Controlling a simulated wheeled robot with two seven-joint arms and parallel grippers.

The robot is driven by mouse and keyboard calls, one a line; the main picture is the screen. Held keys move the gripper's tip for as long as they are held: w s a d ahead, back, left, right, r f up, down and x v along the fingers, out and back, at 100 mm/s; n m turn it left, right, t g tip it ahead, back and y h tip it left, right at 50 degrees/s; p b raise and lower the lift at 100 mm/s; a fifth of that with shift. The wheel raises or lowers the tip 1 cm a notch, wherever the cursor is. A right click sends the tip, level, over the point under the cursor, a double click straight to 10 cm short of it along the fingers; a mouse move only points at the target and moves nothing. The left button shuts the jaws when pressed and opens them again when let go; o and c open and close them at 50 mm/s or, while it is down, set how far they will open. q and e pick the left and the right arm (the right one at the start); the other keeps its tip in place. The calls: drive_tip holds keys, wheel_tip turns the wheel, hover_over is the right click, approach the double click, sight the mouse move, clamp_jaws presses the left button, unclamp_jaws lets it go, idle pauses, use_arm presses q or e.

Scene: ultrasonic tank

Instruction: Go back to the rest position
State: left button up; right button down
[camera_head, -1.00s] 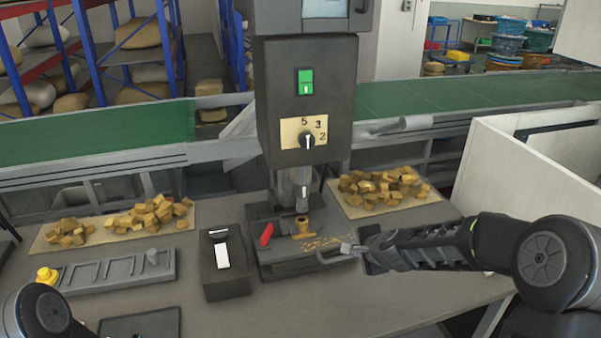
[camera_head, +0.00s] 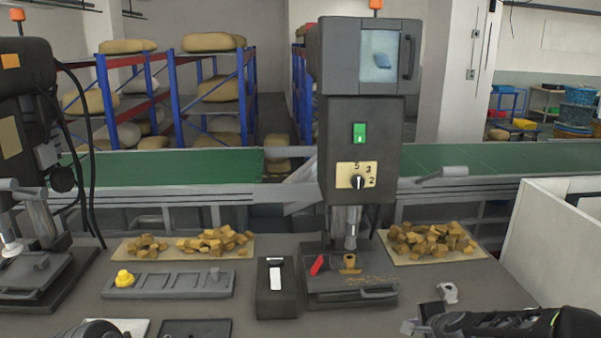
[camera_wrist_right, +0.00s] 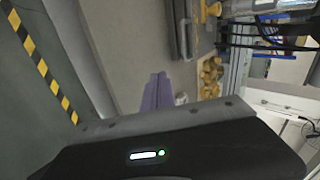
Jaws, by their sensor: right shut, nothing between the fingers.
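My right arm enters at the lower right of the head view. Its gripper (camera_head: 408,326) is low at the bottom edge, in front of the drill-press-like machine (camera_head: 360,140) and apart from it. In the right wrist view its fingers (camera_wrist_right: 157,92) are together with nothing between them. Only a dark rounded part of my left arm shows at the bottom left of the head view; the left gripper is out of the picture. A brass fitting (camera_head: 349,263) stands on the machine's base (camera_head: 340,296), beside a red part (camera_head: 317,265).
A small grey metal piece (camera_head: 447,293) lies on the worktop (camera_head: 480,280) near my right gripper. Trays of brass pieces (camera_head: 430,241) flank the machine. A grey rack with a yellow part (camera_head: 125,278), a switch box (camera_head: 276,288) and a white partition (camera_head: 560,225) stand around.

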drive_tip(key=s+a+f+n+g, duration=0.1)
drive_tip(key=s+a+f+n, duration=0.25)
drive_tip(key=f, duration=0.25)
drive_tip(key=s+a+f+n+g+y+b, duration=0.1)
drive_tip(key=s+a+f+n, duration=0.1)
drive_tip(key=s+f, duration=0.25)
drive_tip(key=s+a+f+n+g, duration=0.1)
drive_tip(key=s+a+f+n, duration=0.2)
drive_tip(key=f, duration=0.4)
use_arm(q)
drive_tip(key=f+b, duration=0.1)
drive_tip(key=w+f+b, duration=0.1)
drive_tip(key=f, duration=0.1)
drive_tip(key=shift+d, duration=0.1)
use_arm(e)
drive_tip(key=s+a+f+n+g, duration=0.2)
drive_tip(key=s+a+f, duration=0.2)
drive_tip(key=s, duration=0.4)
drive_tip(key=s+a+f+n+g+y, duration=0.1)
drive_tip(key=s+a+f, duration=0.3)
drive_tip(key=s, duration=0.4)
drive_tip(key=s+a+f+n+g+y, duration=0.1)
drive_tip(key=s+a+f+n+g, duration=0.2)
drive_tip(key=s+f, duration=0.3)
drive_tip(key=s+a, duration=0.1)
drive_tip(key=s, duration=0.1)
drive_tip(key=shift+s, duration=0.4)
drive_tip(key=shift+a, duration=0.1)
